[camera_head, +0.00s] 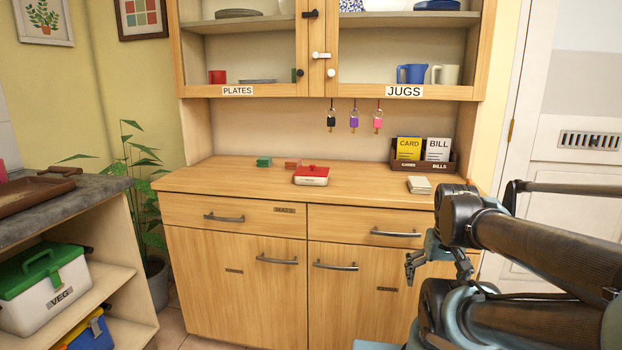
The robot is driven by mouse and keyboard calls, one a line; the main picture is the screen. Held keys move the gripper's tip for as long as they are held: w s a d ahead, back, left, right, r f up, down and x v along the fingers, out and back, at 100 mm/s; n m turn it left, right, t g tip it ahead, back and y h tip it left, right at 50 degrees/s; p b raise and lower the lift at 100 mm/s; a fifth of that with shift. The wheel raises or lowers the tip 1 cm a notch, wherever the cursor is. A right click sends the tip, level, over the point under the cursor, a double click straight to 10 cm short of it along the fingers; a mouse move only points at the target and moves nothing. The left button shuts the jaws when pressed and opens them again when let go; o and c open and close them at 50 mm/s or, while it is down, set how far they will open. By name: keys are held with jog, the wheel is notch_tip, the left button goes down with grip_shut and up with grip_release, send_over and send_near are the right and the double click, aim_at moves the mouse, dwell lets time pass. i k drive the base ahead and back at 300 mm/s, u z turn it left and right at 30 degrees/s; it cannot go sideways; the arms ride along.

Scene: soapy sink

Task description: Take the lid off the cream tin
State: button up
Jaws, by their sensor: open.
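My gripper (411,264) is open and appears empty. It is in front of the dresser's right side, lower in the picture than the tin and to its right, well apart from it. Parts of my gripper are hidden by my arm.
A green block (264,161) and a reddish block (292,164) lie left of the tin. A pale pad (419,185) and a card rack (410,163) stand right. Keys (354,120) hang behind. The front counter is clear.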

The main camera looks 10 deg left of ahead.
aim_at(311, 170)
jog(key=u, duration=1.65)
jog(key=k, duration=1)
jog(key=z, duration=1.05)
jog(key=i, duration=1)
jog(key=u, duration=0.05)
